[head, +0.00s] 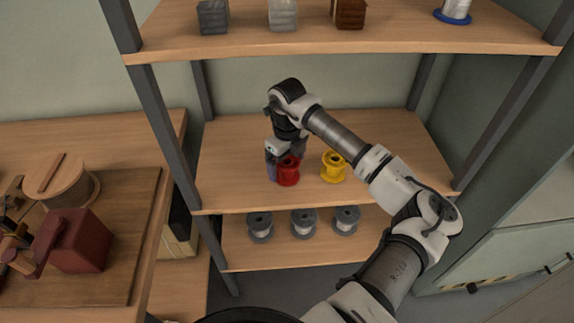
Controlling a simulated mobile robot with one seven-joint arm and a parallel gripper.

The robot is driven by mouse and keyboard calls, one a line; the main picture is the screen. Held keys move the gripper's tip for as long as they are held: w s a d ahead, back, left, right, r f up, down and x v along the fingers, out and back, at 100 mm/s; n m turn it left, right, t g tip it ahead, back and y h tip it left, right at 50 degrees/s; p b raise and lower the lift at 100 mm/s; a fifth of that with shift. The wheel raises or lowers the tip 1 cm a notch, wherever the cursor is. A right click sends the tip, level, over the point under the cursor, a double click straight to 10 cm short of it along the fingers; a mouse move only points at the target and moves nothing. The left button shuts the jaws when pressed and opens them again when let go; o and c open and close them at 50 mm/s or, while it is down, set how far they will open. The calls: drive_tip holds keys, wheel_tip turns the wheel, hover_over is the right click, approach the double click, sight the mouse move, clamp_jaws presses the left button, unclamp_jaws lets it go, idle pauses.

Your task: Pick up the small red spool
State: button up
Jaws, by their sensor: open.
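The small red spool (289,172) stands on the middle shelf (240,191) of the rack, near its front edge. My gripper (282,164) is at the red spool, pointing down from above and behind it. The jaws are open, with parts showing at the spool's left and upper right. The spool partly hides the jaws, and I cannot tell whether they touch it.
A yellow spool (334,167) stands close to the right on the same shelf. Several grey spools (303,223) sit on the shelf below. The upper shelf (430,38) holds blocks and a blue-flanged spool (455,11). A workbench (110,130) is at left.

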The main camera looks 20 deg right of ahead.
drive_tip(key=shift+f, duration=0.3)
drive_tip(key=c, duration=1.1)
drive_tip(key=shift+r, duration=0.1)
